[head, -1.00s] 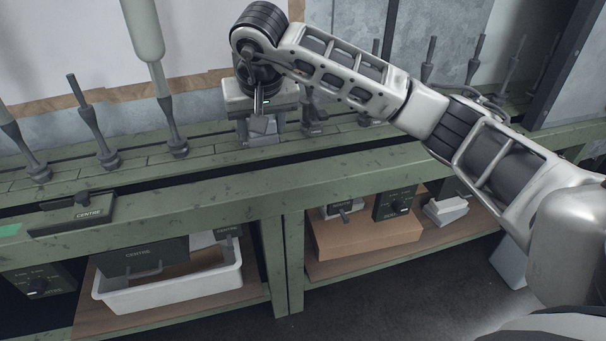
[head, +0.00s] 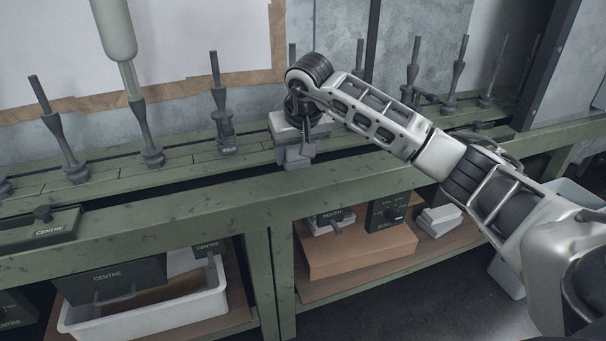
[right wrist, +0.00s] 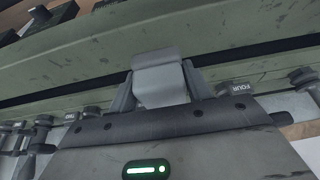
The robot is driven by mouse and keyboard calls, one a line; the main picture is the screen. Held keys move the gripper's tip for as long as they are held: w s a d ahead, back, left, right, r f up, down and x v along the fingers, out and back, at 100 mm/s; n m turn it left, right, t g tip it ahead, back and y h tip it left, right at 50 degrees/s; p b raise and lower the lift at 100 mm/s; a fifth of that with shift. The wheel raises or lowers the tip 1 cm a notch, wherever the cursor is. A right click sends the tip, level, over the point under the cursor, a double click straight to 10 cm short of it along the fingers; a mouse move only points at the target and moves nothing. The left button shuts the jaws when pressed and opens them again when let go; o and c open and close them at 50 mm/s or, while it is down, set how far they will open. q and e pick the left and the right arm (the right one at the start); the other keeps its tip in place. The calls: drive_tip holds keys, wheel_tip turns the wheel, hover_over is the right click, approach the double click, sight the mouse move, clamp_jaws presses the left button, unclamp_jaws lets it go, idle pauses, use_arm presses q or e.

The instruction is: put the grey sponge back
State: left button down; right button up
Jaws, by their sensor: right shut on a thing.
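The grey sponge (right wrist: 160,82) is a plain grey block held between the two fingers of my right gripper (right wrist: 158,88) in the right wrist view. In the head view my right gripper (head: 293,150) points down over the green bench ledge, shut on the sponge (head: 293,160), which is partly covered by the gripper. It is just right of the spindle labelled FOUR (head: 226,143). I cannot tell whether the sponge touches the bench. My left gripper is not in view.
Several dark spindles stand along the bench (head: 180,208); one carries an upturned bottle (head: 114,30). Below are a white tray (head: 150,318), a cardboard box (head: 355,250) and a stack of pale blocks (head: 438,220).

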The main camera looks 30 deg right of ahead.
sight(303, 182)
drive_tip(key=shift+d+f, duration=0.75)
drive_tip(key=shift+f, duration=0.1)
drive_tip(key=f, duration=0.1)
drive_tip(key=f+b, duration=0.1)
drive_tip(key=f, duration=0.1)
drive_tip(key=shift+d+f, duration=0.2)
drive_tip(key=shift+f, duration=0.05)
drive_tip(key=shift+w, duration=0.1)
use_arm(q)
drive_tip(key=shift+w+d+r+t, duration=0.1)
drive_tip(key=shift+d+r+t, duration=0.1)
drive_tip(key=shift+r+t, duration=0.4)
use_arm(e)
drive_tip(key=o, duration=0.9)
drive_tip(key=shift+f, duration=0.1)
